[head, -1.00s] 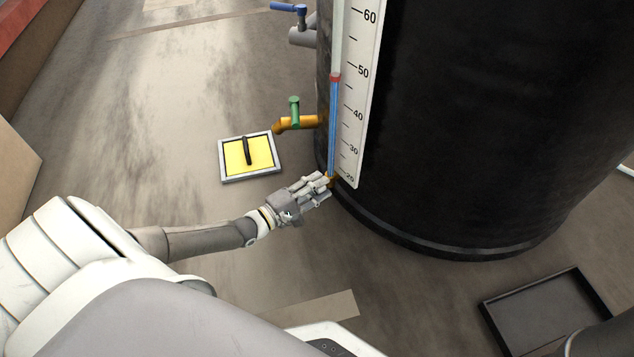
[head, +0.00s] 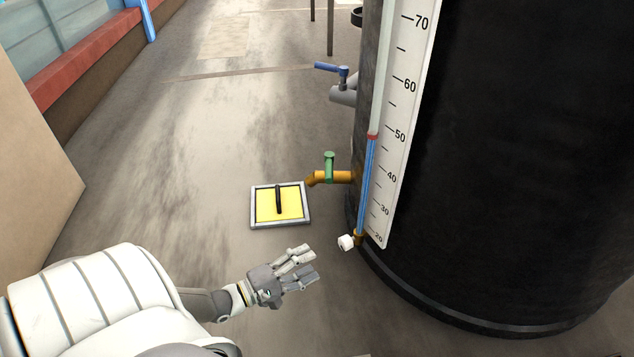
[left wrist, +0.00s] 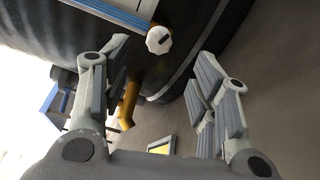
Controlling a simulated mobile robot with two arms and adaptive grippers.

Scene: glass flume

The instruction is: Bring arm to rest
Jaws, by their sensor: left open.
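My left gripper (head: 300,266) is open and empty in the head view, held over the floor left of the black tank (head: 500,170). It is apart from a small white knob (head: 346,242) at the foot of the tank's level gauge (head: 400,130). In the left wrist view the knob (left wrist: 159,40) shows ahead, between and beyond the spread fingers (left wrist: 160,85). The blue column in the gauge tops out at a red mark near 50. My right gripper is not in view.
A brass tap with a green handle (head: 329,166) juts from the tank above a yellow, grey-framed floor plate (head: 293,203). A grey valve with a blue lever (head: 331,68) sits farther back. A tan panel (head: 35,170) stands at left. The floor between is clear.

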